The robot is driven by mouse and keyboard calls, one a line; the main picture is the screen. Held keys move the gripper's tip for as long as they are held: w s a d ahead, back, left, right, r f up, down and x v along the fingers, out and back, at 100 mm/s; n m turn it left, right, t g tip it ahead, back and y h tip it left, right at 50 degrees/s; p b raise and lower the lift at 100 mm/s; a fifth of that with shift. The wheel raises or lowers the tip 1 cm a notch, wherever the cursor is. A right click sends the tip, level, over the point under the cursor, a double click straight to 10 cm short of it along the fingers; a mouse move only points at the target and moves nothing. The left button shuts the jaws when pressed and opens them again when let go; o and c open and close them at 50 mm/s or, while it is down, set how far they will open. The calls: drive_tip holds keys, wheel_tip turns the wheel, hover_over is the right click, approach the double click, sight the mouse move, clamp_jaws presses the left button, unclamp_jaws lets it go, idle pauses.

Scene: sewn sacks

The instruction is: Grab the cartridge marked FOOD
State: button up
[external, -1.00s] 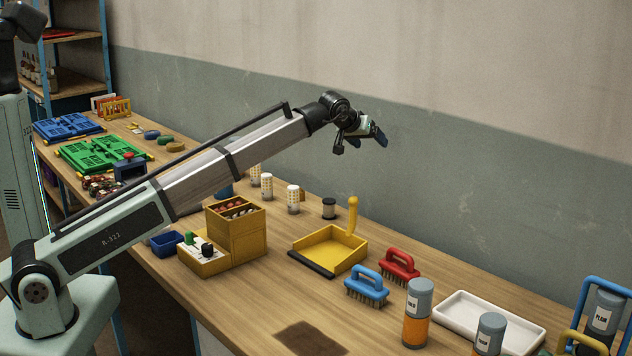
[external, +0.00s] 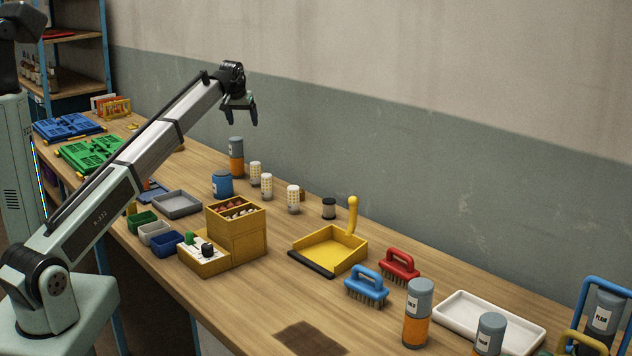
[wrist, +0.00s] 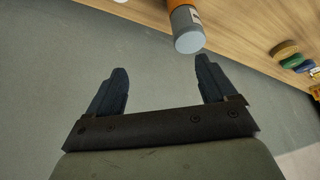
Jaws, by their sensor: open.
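A cartridge with a grey top and an orange lower part (external: 236,158) stands upright at the back of the bench, by the wall. Its label is too small to read. My gripper (external: 241,118) is open and empty, above this cartridge with its fingers pointing down. In the wrist view a grey-capped orange cartridge (wrist: 187,30) lies just beyond the fingertips (wrist: 160,68), nearer the right finger. Its label is only partly seen. Similar cartridges stand at the front right: one with an unclear label (external: 418,315), one cut off at the bottom (external: 488,335), and one marked PLAIN (external: 602,315).
A blue jar (external: 222,184) and white spotted shakers (external: 266,187) stand close to the far cartridge. A grey tray (external: 177,203), a yellow box (external: 236,240), a yellow dustpan (external: 330,250) and brushes (external: 367,287) occupy the bench. The wall (external: 420,150) is close behind.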

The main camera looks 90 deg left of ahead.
hover_over(237, 146)
drive_tip(key=s+d, duration=0.1)
drive_tip(key=d, duration=0.1)
drive_tip(key=shift+h, duration=0.3)
drive_tip(key=x, duration=1.3)
drive_tip(key=shift+s+a+f, duration=0.15)
drive_tip(key=shift+s+f, duration=0.2)
drive_tip(key=shift+f, duration=0.05)
drive_tip(key=c, duration=1.3)
drive_tip(key=shift+r, duration=0.1)
